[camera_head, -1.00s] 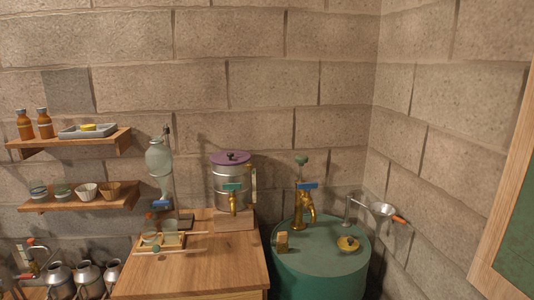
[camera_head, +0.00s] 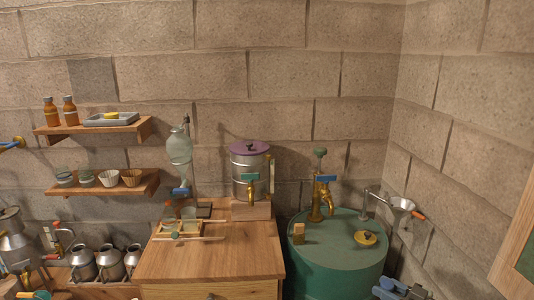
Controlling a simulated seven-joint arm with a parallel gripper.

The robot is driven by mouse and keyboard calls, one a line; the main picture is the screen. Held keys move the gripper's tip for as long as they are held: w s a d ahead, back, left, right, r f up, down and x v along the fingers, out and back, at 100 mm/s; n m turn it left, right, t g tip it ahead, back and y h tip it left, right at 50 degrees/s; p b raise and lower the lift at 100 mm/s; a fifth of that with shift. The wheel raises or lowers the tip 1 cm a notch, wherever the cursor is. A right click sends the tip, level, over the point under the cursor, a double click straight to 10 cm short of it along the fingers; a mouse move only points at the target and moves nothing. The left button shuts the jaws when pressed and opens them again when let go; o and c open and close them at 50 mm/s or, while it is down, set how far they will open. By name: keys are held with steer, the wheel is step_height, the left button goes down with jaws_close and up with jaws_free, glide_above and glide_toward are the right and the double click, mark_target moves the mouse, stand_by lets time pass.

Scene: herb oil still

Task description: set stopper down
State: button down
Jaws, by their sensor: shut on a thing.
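I cannot make out my gripper in this view, nor anything held in it. No loose stopper can be told for sure. A glass separating vessel (camera_head: 180,148) with a blue tap (camera_head: 181,192) hangs on a stand at the back left of the wooden cabinet. A shallow wooden tray (camera_head: 196,238) with small glass vessels stands in front of it. A small pale green piece (camera_head: 174,236) lies at this tray, too small to name. A round brass piece with a dark knob (camera_head: 365,238) sits on the green drum.
A metal pot with a purple lid (camera_head: 249,147) stands on the cabinet (camera_head: 220,262), whose front top is clear. The green drum (camera_head: 315,262) carries a brass tap (camera_head: 318,205) and a yellow block (camera_head: 299,234). A grey-blue object (camera_head: 400,289) shows partly at the bottom right, unclear.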

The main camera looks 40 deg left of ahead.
steer(key=s+a+r+n+g, duration=0.25)
steer(key=a+r, duration=0.25)
steer(key=a, duration=0.6)
steer(key=s+a+r+n+g+h, duration=0.1)
steer(key=s+a+r+g, duration=0.25)
steer(key=a, duration=0.75)
steer(key=s+a+r+n+g, duration=0.2)
steer(key=a+r, duration=0.4)
steer(key=a, duration=0.5)
steer(key=s+a+r+n+g+h, duration=0.1)
steer(key=s+a+r, duration=0.3)
steer(key=a+r, duration=0.4)
steer(key=s+a+r+n+g+h, duration=0.15)
steer(key=s+a+r, duration=0.3)
steer(key=a, duration=0.65)
steer(key=s+a+r+g, duration=0.2)
steer(key=s+a+r, duration=0.1)
steer(key=a+r, duration=0.5)
steer(key=w+a+r+m+t+y, duration=0.1)
steer(key=w+a+r+t, duration=0.1)
steer(key=w+a+r, duration=0.5)
steer(key=w+a+r+m+t+y, duration=0.2)
steer(key=w+a+r+t, duration=0.1)
steer(key=a, duration=0.8)
steer(key=shift+h, duration=0.25)
steer(key=shift+w+d+f, duration=0.1)
steer(key=shift+f, duration=2.35)
steer(key=shift+w+d+f, duration=0.1)
steer(key=shift+f, duration=2.3)
steer(key=shift+s+f, duration=0.1)
